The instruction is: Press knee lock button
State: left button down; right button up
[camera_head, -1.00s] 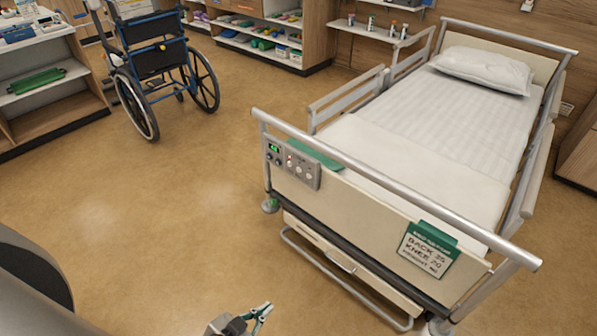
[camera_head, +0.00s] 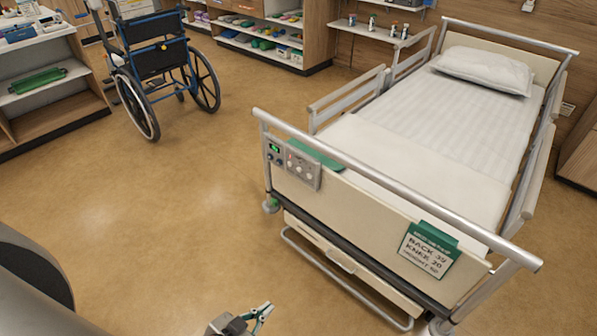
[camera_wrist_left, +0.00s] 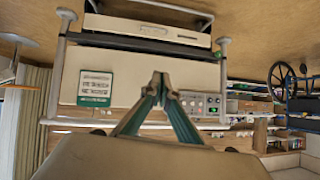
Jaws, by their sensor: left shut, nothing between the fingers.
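The bed's control panel (camera_head: 303,168), a grey plate with several round buttons, is on the left part of the footboard. Beside it is a small green-lit display (camera_head: 274,148). Which button is the knee lock is too small to read. The panel also shows upside down in the left wrist view (camera_wrist_left: 200,103), right of the fingertips. My left gripper (camera_head: 265,308) is at the bottom of the head view, low in front of the footboard and apart from the panel. Its teal fingers (camera_wrist_left: 160,79) are shut with nothing between them. My right gripper is not in view.
A green and white sign (camera_head: 430,250) with back and knee figures hangs on the footboard (camera_head: 375,213). A metal rail (camera_head: 400,188) runs along its top. A wheelchair (camera_head: 160,70) stands back left. The floor (camera_head: 170,220) left of the bed is clear.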

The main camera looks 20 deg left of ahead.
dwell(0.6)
pick_arm(q)
jog(key=w+r+n+t+h+b, duration=0.3)
jog(key=w+t+b, duration=0.5)
jog(key=w, duration=1.5)
jog(key=w+a+n+t+y+b, duration=0.1)
jog(key=w+a+n+y+b, duration=0.8)
jog(key=w+a, duration=0.4)
jog(key=shift+w+t+y, duration=0.3)
jog(key=shift+w+y, duration=0.3)
jog(key=shift+w, duration=0.4)
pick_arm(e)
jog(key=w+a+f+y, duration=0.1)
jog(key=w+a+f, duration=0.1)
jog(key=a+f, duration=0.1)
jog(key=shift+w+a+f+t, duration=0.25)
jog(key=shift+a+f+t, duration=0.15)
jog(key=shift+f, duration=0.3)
pick_arm(q)
jog(key=shift+f, duration=0.1)
